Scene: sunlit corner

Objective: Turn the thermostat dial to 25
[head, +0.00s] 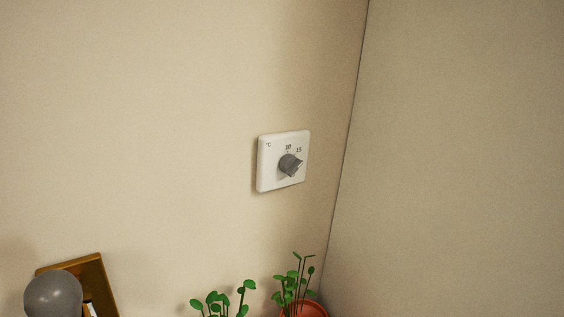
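The thermostat is a white square plate (268,176) on the left wall, close to the room corner. A grey dial knob (289,165) sticks out from its middle. I read "°C" at its upper left, "10" above the knob and what looks like "15" to the upper right. Other markings do not show clearly. The knob has a ridge towards its right side, but I cannot tell exactly which number it points to. My gripper is not in view, and nothing is seen touching the dial.
Green seedlings (291,287) grow in an orange pot (316,308) below the thermostat, with another plant (222,303) to its left. A grey rounded object (53,295) and a gold-brown plate (91,273) are at bottom left. The wall around the thermostat is bare.

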